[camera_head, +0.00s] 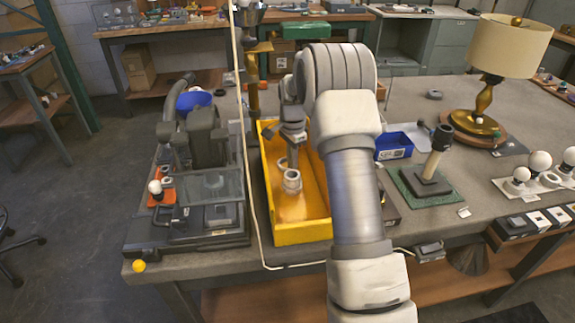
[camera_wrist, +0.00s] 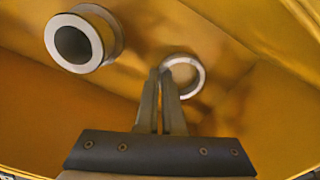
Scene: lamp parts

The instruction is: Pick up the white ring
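A thin white ring (camera_wrist: 202,77) lies in the yellow tray in the wrist view. Its left rim is at the tips of my gripper (camera_wrist: 161,71). The two fingers are close together with a narrow gap between them, and they cover part of that rim. I cannot tell whether they grip it or only sit above it. A thicker, taller pale ring-shaped part (camera_wrist: 101,42) stands to the upper left, apart from the fingers. In the head view my gripper (camera_head: 292,142) points down into the tray, above a pale round part (camera_head: 292,182).
The yellow tray (camera_head: 303,233) has raised walls around my gripper. A blue bin (camera_head: 394,146), a green mat (camera_head: 418,198) with a dark-based post, and a lamp (camera_head: 483,110) stand to the right. A dark machine (camera_head: 205,195) stands close on the left.

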